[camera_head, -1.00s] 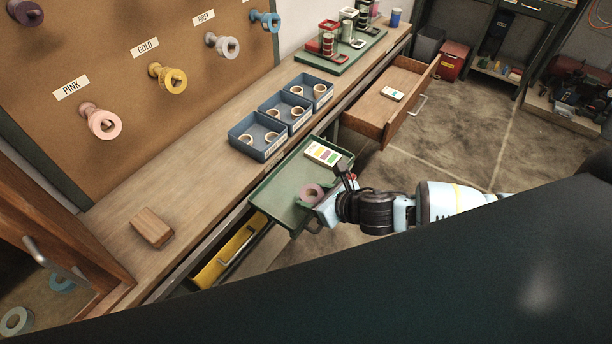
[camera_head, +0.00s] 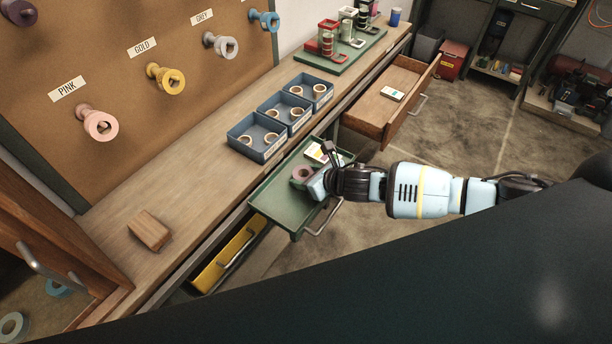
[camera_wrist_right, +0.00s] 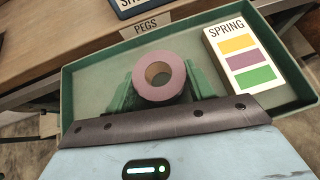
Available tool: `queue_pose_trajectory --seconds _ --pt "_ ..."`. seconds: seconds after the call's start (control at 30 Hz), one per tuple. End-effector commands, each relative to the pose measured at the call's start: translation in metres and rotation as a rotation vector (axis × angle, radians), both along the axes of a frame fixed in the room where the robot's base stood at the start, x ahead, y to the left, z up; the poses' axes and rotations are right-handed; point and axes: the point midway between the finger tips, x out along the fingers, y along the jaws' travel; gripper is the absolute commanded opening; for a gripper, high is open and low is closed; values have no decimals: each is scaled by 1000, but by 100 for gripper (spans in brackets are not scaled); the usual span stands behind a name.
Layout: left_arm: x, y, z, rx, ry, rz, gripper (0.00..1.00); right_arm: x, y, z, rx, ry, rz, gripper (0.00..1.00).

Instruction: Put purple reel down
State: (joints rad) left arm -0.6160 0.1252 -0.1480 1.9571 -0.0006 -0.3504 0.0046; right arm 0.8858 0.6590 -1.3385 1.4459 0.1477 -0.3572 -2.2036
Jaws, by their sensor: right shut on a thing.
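The purple reel (camera_head: 301,172) is a dull mauve ring, held by my right gripper (camera_head: 314,181) over the green pulled-out drawer (camera_head: 283,207). In the right wrist view the reel (camera_wrist_right: 158,94) faces the camera with its hole showing. Green finger-like parts stand on both sides of it. I cannot tell whether the reel touches the drawer floor (camera_wrist_right: 95,92). A card marked SPRING (camera_wrist_right: 240,55), with yellow, purple and green bars, lies to the reel's right in the drawer. My left gripper is not in view.
Blue bins (camera_head: 256,153) with pale rings stand on the bench above the drawer. A wooden drawer (camera_head: 376,112) is open farther back, and a yellow drawer (camera_head: 228,257) is nearer. A wooden block (camera_head: 149,231) lies on the bench. The green drawer's left part is clear.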

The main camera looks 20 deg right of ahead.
Motion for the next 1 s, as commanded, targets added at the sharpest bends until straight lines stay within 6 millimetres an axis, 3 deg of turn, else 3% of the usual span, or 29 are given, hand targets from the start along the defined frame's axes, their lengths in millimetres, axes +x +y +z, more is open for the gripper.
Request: queue_pose_trajectory --seconds 0.47,0.5,0.63,1.0 --pt "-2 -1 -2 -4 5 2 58 1 0 -10 0 -2 0 31" --pt "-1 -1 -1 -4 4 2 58 1 0 -9 -1 -3 0 57" --pt "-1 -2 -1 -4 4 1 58 1 0 -9 0 -2 0 74" --pt "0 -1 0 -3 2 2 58 1 0 -8 0 -3 0 75"
